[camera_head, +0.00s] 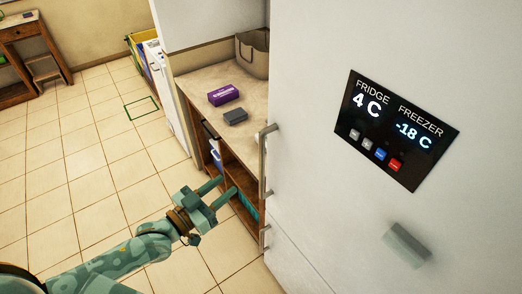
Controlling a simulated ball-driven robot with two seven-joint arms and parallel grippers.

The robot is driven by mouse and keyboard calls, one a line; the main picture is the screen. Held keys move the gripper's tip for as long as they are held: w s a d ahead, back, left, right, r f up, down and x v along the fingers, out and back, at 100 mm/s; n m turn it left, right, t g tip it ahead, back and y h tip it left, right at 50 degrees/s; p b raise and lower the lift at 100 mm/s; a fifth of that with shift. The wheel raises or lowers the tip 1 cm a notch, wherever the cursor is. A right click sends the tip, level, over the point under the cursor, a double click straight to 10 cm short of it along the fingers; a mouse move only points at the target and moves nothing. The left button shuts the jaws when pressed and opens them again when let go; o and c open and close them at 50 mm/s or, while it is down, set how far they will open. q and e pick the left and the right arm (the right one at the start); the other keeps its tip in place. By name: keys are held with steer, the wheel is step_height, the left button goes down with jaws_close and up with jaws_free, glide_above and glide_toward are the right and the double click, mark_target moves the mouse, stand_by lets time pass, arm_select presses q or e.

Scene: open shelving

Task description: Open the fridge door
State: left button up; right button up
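The white fridge door (320,110) fills the right side of the view and looks shut. It carries a black display panel (397,129) reading FRIDGE 4 C and FREEZER -18 C. A long vertical metal handle (263,160) runs along the door's left edge. A shorter handle (265,238) sits below it on the lower door. My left gripper (229,187) is open, with its two fingers apart and nothing seen between them. It is left of the long handle, apart from it in the picture. My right gripper is not in view.
Left of the fridge stands a wooden shelf unit with a countertop (200,80). On it are a purple box (223,95), a grey block (235,116) and a beige bin (252,52). A wooden table (30,35) stands far left. The tiled floor (80,150) between is mostly clear.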

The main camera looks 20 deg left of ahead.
mark_target(260, 158)
arm_select(q)
steer(key=x, duration=1.5)
steer(key=shift+w+f+b, duration=0.1)
steer(key=shift+w+b, duration=0.05)
steer(key=shift+b, duration=0.25)
jaws_close()
